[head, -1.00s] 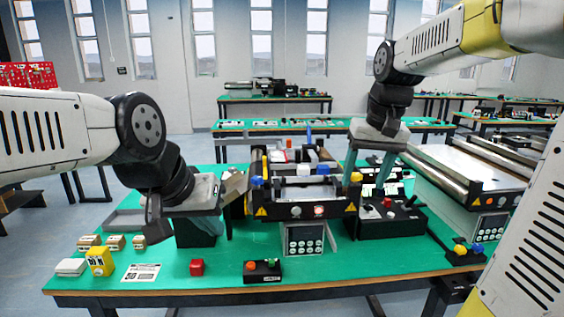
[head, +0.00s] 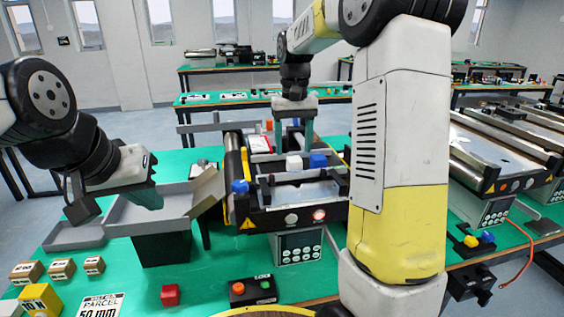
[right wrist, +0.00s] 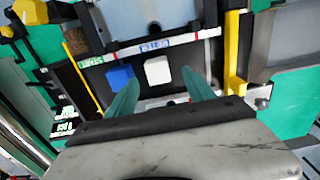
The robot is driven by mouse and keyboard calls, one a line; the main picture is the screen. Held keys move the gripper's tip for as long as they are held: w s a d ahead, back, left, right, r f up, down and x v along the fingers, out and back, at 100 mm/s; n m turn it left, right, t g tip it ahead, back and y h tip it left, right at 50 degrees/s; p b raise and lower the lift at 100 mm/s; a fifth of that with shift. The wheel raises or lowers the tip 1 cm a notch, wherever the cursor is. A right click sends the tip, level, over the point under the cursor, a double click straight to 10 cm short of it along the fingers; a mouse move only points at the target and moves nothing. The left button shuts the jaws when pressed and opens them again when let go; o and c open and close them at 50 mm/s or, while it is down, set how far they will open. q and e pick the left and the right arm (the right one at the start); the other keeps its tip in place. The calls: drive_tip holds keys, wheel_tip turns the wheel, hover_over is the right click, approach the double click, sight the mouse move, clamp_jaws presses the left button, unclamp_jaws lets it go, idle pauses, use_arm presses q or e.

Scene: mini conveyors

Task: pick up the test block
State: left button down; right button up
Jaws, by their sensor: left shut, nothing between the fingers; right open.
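No block in view is legibly marked as the test block. A white block (head: 294,162) and a blue block (head: 318,160) sit side by side on the mini conveyor (head: 290,193). My right gripper (head: 296,140) is open above the far part of the conveyor. In the right wrist view, the white block (right wrist: 158,71) appears between the two green fingertips (right wrist: 160,78), and the blue block (right wrist: 119,76) lies beside the left finger. I cannot tell how high the fingers are above them. My left gripper (head: 149,200) is shut and empty over the grey tray at the left.
A grey chute-like tray (head: 170,212) stands left of the conveyor. A red cube (head: 170,295), a yellow block (head: 38,300), several tan blocks (head: 60,268) and a button box (head: 252,291) are at the table's front. My right arm hides the table right of the conveyor.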

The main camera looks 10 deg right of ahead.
sight(295, 159)
drive_tip(key=f, duration=0.5)
drive_tip(key=shift+d, duration=0.2)
clamp_jaws()
drive_tip(key=shift+r, duration=0.15)
